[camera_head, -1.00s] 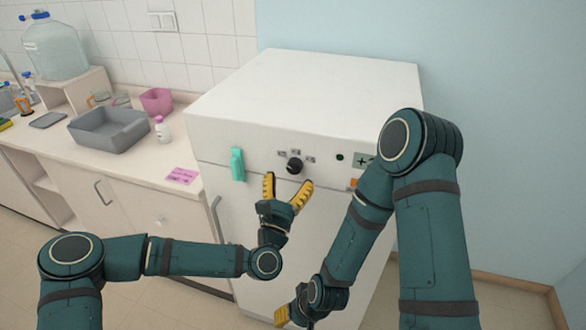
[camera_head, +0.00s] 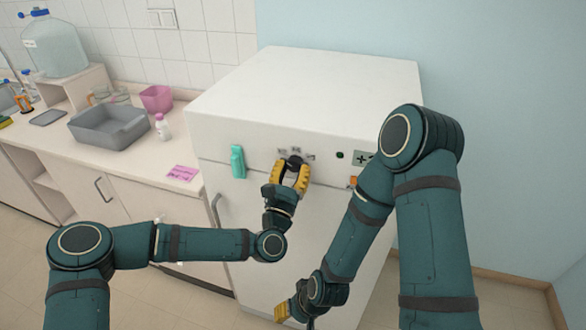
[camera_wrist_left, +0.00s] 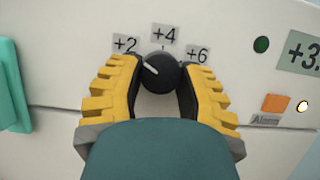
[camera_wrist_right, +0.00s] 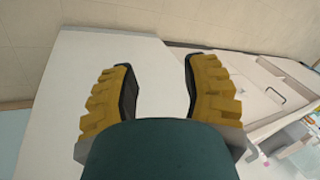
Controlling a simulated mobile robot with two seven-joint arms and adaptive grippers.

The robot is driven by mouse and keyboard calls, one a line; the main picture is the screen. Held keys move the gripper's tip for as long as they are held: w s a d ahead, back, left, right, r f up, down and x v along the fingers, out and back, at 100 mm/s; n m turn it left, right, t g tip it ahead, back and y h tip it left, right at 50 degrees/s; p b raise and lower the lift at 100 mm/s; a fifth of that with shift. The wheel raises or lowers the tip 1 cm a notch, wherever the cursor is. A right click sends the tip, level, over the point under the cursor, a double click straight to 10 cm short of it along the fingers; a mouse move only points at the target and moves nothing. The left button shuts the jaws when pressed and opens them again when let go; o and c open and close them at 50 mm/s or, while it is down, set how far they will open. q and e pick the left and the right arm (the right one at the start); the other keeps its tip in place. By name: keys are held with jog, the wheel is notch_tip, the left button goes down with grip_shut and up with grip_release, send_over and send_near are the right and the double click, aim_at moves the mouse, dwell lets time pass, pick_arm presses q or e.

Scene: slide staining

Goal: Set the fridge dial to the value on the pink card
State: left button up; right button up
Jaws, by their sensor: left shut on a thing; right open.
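The black fridge dial (camera_head: 294,160) is on the front panel of the white fridge (camera_head: 310,95). In the left wrist view the dial (camera_wrist_left: 160,73) has a white pointer line aimed up and left, toward the +2 label (camera_wrist_left: 125,44). The +4 label (camera_wrist_left: 164,35) and +6 label (camera_wrist_left: 198,55) follow to the right. My left gripper (camera_head: 290,170) is shut on the dial, a yellow finger on each side. The pink card (camera_head: 181,173) lies on the counter; its writing is too small to read. My right gripper (camera_wrist_right: 158,78) is open and empty, low before the fridge.
A teal handle-like piece (camera_head: 237,161) is left of the dial. A green light (camera_wrist_left: 261,44), a partly cut-off display starting +3 (camera_wrist_left: 304,53) and an orange piece (camera_wrist_left: 275,103) labelled Alarm are right. A grey basin (camera_head: 110,128) and pink container (camera_head: 156,98) stand on the counter.

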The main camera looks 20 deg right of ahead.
jog(key=shift+f, duration=0.15)
